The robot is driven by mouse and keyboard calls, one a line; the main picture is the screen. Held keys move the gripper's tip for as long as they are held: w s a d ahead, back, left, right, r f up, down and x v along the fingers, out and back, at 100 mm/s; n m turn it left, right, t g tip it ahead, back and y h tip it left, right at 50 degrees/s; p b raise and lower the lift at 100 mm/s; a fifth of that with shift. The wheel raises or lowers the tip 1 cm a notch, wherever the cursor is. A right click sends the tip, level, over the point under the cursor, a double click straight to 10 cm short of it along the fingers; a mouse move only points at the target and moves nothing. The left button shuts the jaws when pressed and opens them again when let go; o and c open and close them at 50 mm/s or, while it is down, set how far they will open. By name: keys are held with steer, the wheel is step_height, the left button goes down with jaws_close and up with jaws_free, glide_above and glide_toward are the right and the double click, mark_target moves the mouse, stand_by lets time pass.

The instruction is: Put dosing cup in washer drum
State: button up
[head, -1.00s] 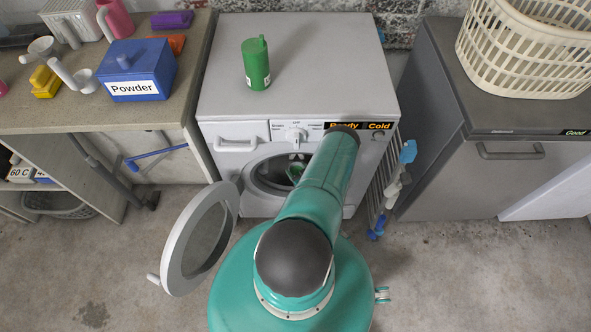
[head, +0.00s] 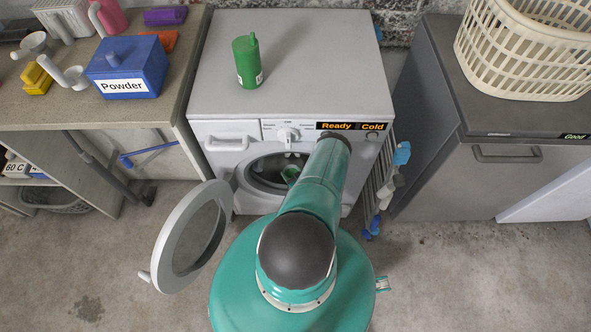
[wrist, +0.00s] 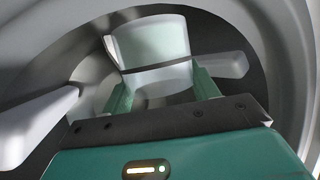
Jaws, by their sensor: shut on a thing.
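The dosing cup (wrist: 150,42), pale and faintly green, is between the two fingers of my gripper (wrist: 160,86) in the wrist view. My gripper is shut on it. The cup and fingers are inside the round opening of the washer drum (wrist: 75,52), with pale drum paddles to the left and right. In the head view the drum opening (head: 258,178) is in the front of the white washer (head: 215,82), and my arm reaches into it, hiding its right part. The washer door (head: 184,240) stands open to the left.
A green bottle (head: 247,64) stands on the washer. The left bench (head: 35,115) holds a blue Powder box (head: 128,66) and several scoops and containers. A cream basket (head: 530,55) is on the grey cabinet at right. A folded rack (head: 375,190) stands beside the washer.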

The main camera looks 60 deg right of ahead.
steer(key=shift+d+f, duration=0.1)
steer(key=shift+f, duration=0.1)
steer(key=o, duration=1.1)
steer(key=shift+w, duration=0.1)
steer(key=shift+o, duration=0.2)
steer(key=v, duration=1.4)
